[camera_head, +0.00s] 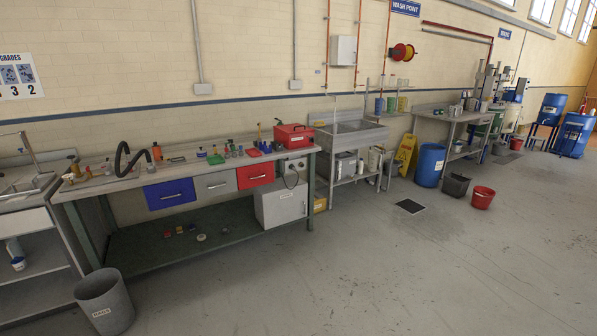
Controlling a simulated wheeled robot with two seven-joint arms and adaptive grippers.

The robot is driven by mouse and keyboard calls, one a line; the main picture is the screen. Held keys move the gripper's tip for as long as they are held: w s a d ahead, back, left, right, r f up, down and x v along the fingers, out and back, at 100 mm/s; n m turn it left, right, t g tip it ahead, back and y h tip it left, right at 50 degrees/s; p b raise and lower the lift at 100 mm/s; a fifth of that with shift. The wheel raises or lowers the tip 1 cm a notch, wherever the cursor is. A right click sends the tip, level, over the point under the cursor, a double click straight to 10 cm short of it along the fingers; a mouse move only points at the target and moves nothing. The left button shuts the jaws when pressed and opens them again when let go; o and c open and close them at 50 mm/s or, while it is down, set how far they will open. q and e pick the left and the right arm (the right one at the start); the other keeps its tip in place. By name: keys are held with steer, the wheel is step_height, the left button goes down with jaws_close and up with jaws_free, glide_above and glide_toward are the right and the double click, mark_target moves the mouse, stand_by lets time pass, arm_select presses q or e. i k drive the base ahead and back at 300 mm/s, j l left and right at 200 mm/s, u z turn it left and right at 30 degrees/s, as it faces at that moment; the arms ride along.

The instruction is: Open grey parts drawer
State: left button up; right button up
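A workbench (95,188) stands against the wall on the left. Under its top is a row of drawers: a blue one (170,194) on the left, the grey drawer (215,184) in the middle, and a red one (255,174) on the right. The grey drawer looks shut, with a light handle on its front. Neither of my grippers is in view.
A grey bin (104,301) stands on the floor before the bench's left end. A grey cabinet (281,203) sits under its right end. A steel sink (352,132), blue barrel (428,165) and red bucket (482,197) are farther right. The floor (330,275) before the bench is largely clear.

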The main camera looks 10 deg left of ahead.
mark_target(206, 185)
steer(key=i, duration=1)
steer(key=i+u, duration=0.25)
steer(key=i, duration=0.2)
steer(key=i+l+u, duration=0.2)
steer(key=i, duration=0.3)
steer(key=i+l+u, duration=0.85)
steer(key=i, duration=0.2)
